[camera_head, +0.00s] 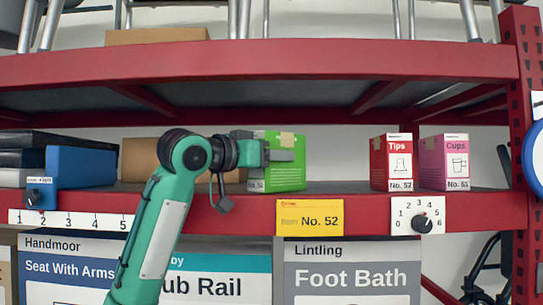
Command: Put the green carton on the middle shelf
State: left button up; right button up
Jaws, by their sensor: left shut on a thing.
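The green carton (288,176) is upright at the middle shelf (375,208), between the upper red shelf and the large boxes below. My left gripper (281,153) is shut on the upper part of the carton, reaching in from its left side. The carton's base appears level with the shelf top; I cannot tell whether it touches. The gripper hides part of its front and left side. My right gripper is not in view.
A red Tips carton (391,163) and a pink Cups carton (445,162) stand to the right, with a clear gap before them. A cardboard box (140,160) and a blue box (80,167) are left. The upper red shelf (270,64) hangs overhead. A yellow No. 52 label (310,218) is on the shelf edge.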

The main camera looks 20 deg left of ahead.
pick_arm(q)
jog(key=shift+f, duration=0.15)
jog(key=o, duration=0.9)
jog(key=shift+o, duration=1)
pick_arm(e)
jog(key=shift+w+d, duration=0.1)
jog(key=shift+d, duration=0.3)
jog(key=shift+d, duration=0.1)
pick_arm(q)
jog(key=b+v, duration=0.5)
jog(key=v, duration=0.7)
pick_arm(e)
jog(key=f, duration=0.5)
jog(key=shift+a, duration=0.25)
